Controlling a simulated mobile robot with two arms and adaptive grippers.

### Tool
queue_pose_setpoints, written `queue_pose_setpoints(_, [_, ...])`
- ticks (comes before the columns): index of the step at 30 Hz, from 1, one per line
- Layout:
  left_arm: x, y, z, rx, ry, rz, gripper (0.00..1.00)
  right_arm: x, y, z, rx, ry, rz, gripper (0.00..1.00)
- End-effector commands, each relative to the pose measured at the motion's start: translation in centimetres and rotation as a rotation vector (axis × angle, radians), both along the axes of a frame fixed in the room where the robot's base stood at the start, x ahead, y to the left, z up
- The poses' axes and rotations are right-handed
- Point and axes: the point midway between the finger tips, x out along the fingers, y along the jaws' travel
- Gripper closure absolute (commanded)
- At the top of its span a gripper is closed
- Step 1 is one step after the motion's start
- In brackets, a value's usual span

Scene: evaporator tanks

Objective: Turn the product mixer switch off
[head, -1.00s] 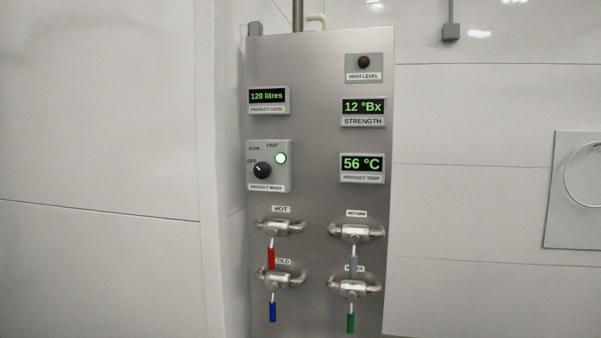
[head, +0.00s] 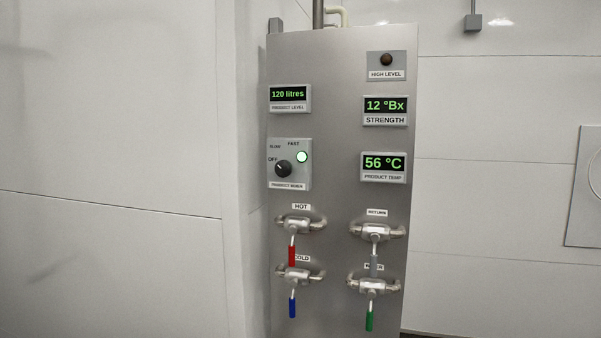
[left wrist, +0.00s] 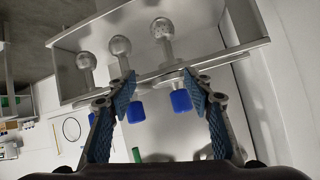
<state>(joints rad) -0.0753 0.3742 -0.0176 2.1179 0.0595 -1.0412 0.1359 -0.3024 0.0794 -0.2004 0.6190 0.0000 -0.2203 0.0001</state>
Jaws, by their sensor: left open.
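The product mixer switch (head: 283,168) is a black round knob on a grey plate (head: 304,178) at the left of the steel panel (head: 340,140) in the head view. Its small pale mark seems to point up and left, towards the OFF label. A pale green lamp (head: 302,157) glows beside the knob. My left gripper (left wrist: 162,85) shows in the left wrist view with its two blue-padded fingers spread and nothing seen held between them. Neither gripper shows in the head view, and the switch cannot be made out in the left wrist view.
Below the switch are the hot valve with a red handle (head: 292,256) and the cold valve with a blue handle (head: 292,308). A green handle (head: 369,321) is at lower right. In the left wrist view, blue cylinders (left wrist: 181,100) hang beyond the fingers. White walls flank the panel.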

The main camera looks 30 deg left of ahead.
Motion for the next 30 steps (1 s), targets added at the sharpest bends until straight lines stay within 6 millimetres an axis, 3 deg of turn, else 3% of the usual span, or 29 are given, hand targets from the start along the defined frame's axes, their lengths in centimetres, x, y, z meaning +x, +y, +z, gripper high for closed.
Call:
queue_pose_setpoints(1, [1.3,1.0,2.0,0.012,-0.044,0.007,0.53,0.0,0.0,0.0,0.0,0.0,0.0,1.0])
queue_pose_setpoints(8, [5.3,3.5,10.9,0.033,-0.24,0.019,0.53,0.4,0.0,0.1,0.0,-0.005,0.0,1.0])
queue_pose_setpoints(11, [6.9,4.9,16.4,0.044,-0.353,0.024,0.53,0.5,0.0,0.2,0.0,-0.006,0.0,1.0])
queue_pose_setpoints(14, [8.1,6.6,24.0,0.062,-0.503,0.029,0.53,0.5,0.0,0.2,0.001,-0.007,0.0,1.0])
queue_pose_setpoints(15, [8.4,7.2,27.5,0.068,-0.571,0.03,0.53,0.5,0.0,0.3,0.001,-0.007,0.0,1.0])
queue_pose_setpoints(18, [8.1,8.7,35.9,0.084,-0.735,0.031,0.53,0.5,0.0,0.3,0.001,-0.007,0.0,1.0])
queue_pose_setpoints(21, [7.1,9.7,41.8,0.098,-0.85,0.028,0.53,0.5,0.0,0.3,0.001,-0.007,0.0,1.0])
queue_pose_setpoints(25, [6.2,10.2,45.6,0.104,-0.927,0.026,0.53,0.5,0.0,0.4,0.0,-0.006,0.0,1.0])
queue_pose_setpoints(30, [7.0,10.5,46.9,0.103,-0.94,0.026,0.53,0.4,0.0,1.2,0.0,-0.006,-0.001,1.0])
